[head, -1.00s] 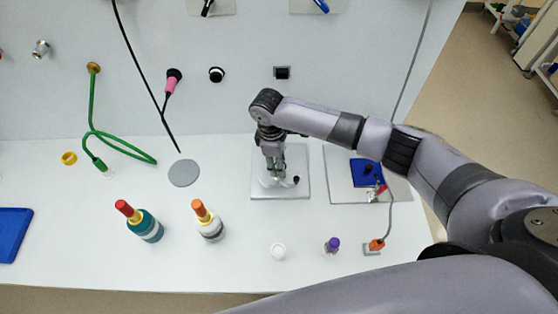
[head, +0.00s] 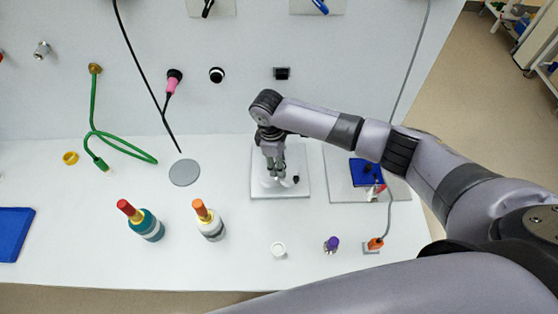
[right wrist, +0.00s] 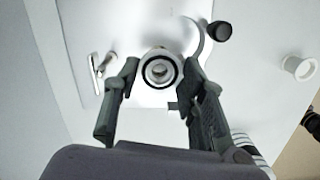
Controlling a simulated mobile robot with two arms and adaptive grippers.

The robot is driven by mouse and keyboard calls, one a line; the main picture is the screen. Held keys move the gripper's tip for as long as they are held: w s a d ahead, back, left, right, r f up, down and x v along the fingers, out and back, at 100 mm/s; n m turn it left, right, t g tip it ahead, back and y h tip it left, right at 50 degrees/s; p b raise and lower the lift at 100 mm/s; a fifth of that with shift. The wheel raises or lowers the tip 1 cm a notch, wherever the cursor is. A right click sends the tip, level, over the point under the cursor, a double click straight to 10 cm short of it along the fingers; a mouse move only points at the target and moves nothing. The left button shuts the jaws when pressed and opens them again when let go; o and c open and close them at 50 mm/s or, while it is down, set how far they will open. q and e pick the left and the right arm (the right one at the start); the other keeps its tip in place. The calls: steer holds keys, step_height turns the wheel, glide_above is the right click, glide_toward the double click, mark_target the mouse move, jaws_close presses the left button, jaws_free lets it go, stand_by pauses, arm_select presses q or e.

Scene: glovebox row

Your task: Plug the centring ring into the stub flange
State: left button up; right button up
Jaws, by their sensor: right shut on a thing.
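My right gripper (head: 274,176) points down over a light grey square plate (head: 308,192) on the bench. In the right wrist view its fingertips (right wrist: 159,72) stand on either side of a pale round ring with a dark inner band, the centring ring (right wrist: 160,55), and are shut on it. A pale round part lies directly behind the ring, probably the stub flange. The ring covers most of it, so I cannot tell whether the two touch. In the head view the gripper hides the ring. My left gripper is not in view.
A black knob (head: 296,180) stands on the plate beside the gripper, and a metal clamp-like part (right wrist: 98,72) lies on the other side. Two bottles (head: 210,228) (head: 146,226), a white cup (head: 279,249) and a purple-capped item (head: 332,244) stand in front. A blue pad (head: 364,173) lies to the right.

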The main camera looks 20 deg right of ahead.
steer(key=shift+p, duration=0.85)
stand_by(1.3)
steer(key=shift+f, duration=0.3)
stand_by(0.3)
steer(key=shift+r, duration=0.1)
steer(key=shift+r, duration=0.15)
stand_by(1.0)
steer(key=shift+f, duration=0.2)
stand_by(0.9)
steer(key=shift+r, duration=0.2)
